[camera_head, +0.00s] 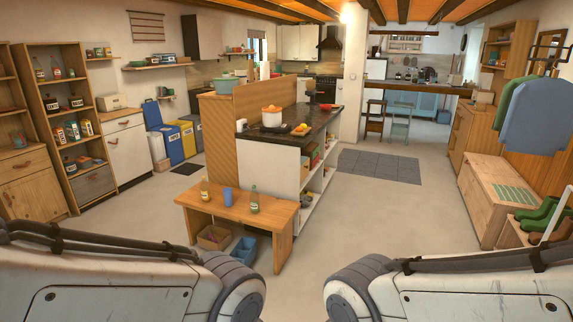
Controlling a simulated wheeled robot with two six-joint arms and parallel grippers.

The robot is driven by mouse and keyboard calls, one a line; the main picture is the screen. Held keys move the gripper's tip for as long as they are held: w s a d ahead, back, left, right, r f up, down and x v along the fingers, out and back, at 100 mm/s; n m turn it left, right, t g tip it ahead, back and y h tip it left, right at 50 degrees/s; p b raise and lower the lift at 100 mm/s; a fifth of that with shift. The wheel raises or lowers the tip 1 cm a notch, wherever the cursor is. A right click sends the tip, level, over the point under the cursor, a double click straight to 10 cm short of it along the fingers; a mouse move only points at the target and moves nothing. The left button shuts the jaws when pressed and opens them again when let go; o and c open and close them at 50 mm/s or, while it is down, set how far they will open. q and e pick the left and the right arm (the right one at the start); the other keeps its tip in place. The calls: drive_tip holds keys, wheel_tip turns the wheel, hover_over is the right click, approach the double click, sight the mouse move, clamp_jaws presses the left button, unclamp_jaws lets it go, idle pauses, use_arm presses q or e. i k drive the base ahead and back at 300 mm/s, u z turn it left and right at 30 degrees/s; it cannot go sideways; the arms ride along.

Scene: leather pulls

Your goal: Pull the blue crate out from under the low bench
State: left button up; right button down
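A blue crate (243,249) sits on the floor under a low wooden bench (240,208), near the bench's right end. Its front part shows below the bench top; the rest is hidden. A brown box (213,237) stands to its left under the same bench. Two bottles and a blue cup stand on the bench top. My two arms come in along the bottom of the view, with a gap between them. Neither gripper is in view.
On the bench are a bottle (204,189), a blue cup (228,198) and a green bottle (254,199). A kitchen island (268,168) stands behind it. The floor (345,215) right of the bench is clear. A wooden chest (480,205) stands at the right.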

sight(245, 252)
drive_tip(key=z, duration=0.35)
drive_tip(key=i, duration=1.9)
drive_tip(key=u, duration=0.45)
drive_tip(key=i, duration=1.4)
drive_tip(key=u, duration=1.25)
drive_tip(key=i, duration=0.65)
drive_tip(key=u, duration=0.3)
